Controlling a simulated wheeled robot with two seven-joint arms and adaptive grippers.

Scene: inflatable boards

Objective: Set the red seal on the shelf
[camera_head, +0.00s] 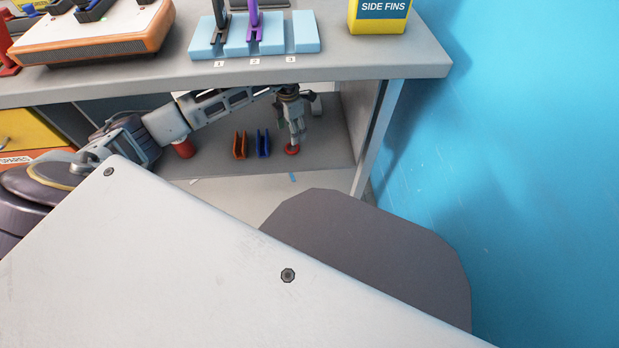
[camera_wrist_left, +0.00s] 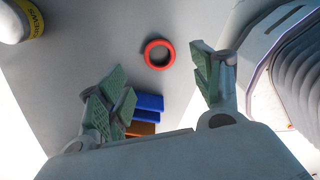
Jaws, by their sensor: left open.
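The red seal is a ring (camera_head: 292,151) lying flat on the grey lower shelf (camera_head: 325,158) under the table top. It also shows in the left wrist view (camera_wrist_left: 147,55), whole and with nothing touching it. My left gripper (camera_head: 295,140) reaches in under the table top and points down just over the seal. In the left wrist view its green-padded fingers (camera_wrist_left: 163,88) are spread wide and empty, with the seal beyond the tips and between them. My right gripper is in neither view.
Orange (camera_head: 239,145) and blue (camera_head: 263,143) clips stand left of the seal, with a red cylinder (camera_head: 183,149) further left. A yellow-labelled canister (camera_wrist_left: 22,20) stands nearby. The table top (camera_head: 350,62) overhangs the arm; a shelf leg (camera_head: 378,135) is at right.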

